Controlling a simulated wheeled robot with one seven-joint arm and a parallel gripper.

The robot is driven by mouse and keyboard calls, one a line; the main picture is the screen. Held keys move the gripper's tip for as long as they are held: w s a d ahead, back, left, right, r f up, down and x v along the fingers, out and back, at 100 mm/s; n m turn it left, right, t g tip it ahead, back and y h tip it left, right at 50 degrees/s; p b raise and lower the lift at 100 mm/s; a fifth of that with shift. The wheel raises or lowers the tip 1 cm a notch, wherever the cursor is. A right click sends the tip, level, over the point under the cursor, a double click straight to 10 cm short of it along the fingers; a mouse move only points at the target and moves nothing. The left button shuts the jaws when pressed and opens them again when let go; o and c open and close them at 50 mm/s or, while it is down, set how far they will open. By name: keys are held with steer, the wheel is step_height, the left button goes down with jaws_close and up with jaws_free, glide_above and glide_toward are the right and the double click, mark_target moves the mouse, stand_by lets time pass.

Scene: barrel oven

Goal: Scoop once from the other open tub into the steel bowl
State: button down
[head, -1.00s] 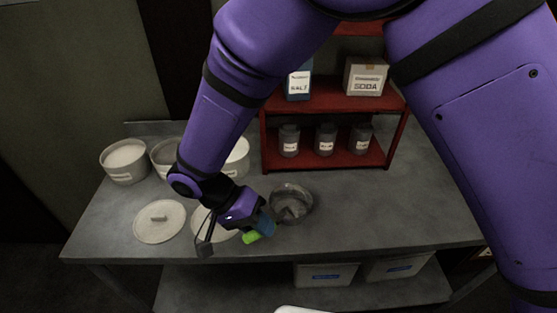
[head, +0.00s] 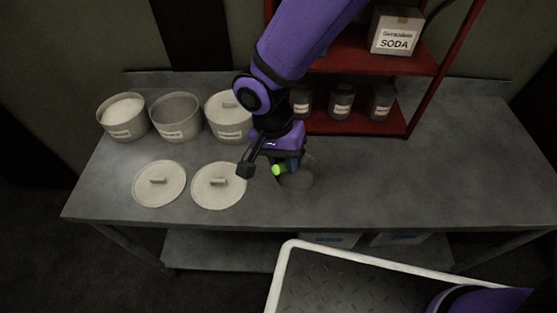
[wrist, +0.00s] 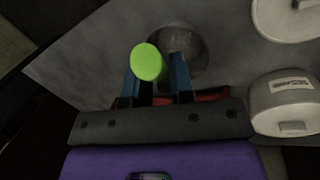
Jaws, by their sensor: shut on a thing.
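My gripper (head: 287,163) is shut on a scoop, whose bright green handle end (head: 279,170) points out toward the front. The green end also shows between the blue fingers in the wrist view (wrist: 148,62); the rest of the scoop is hidden. The steel bowl (head: 305,180) stands on the bench just beneath and beside the gripper, partly covered by it; the wrist view shows its rim (wrist: 204,58). I cannot tell what the bowl holds. Two tubs are open at the back left: the left one (head: 122,133) holds white powder, the middle one (head: 174,133) greyer powder.
A third tub (head: 228,133) has its lid on. Two loose lids, left (head: 159,190) and right (head: 218,193), lie in front of the tubs. A red shelf (head: 375,128) with jars and a soda box (head: 396,33) stands behind the bowl. The bench's right side is clear.

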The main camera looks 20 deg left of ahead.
step_height(320, 180, up, 6)
steer(key=d+y, duration=0.3)
steer(key=y, duration=0.1)
steer(key=shift+w+f+g+y, duration=0.2)
steer(key=shift+g+y, duration=0.1)
steer(key=shift+y, duration=0.1)
stand_by(0.4)
steer(key=shift+s, duration=0.1)
stand_by(0.7)
